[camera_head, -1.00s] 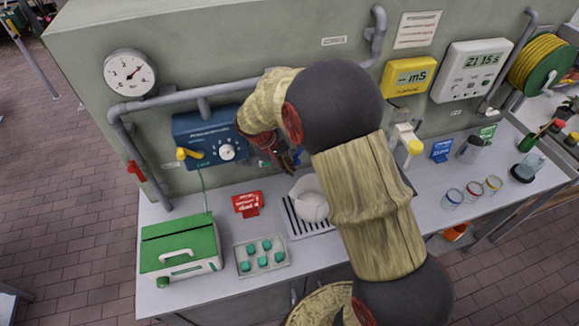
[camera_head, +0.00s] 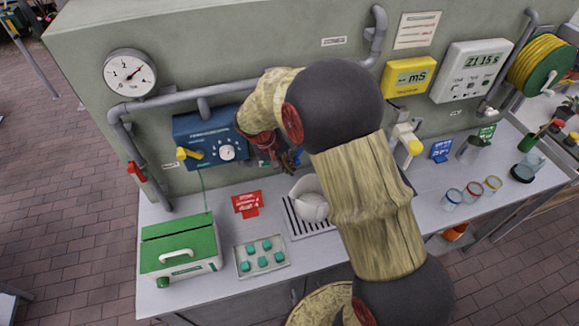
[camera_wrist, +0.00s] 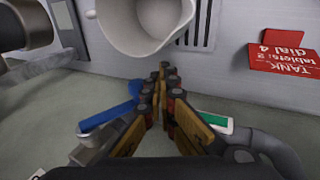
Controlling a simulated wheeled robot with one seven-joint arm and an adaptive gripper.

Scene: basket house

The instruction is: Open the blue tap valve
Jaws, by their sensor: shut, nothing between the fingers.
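The blue tap valve handle (camera_wrist: 112,107) shows in the wrist view just left of my gripper, as a blue lever on a grey metal fitting. A small bit of the blue handle (camera_head: 297,157) shows in the head view beside my gripper, mostly hidden by my arm. My gripper (camera_wrist: 163,85) is shut and empty, with its fingers together beside the lever. I cannot tell whether a finger touches the lever. In the head view my gripper (camera_head: 289,161) is near the wall, above the white jug.
The white jug (camera_head: 312,205) stands on the drip grate (camera_head: 299,224) below; it also shows in the wrist view (camera_wrist: 140,22). A red sign (camera_head: 248,204) and a blue dial box (camera_head: 208,136) are to the left. Pipes (camera_head: 226,95) run along the wall.

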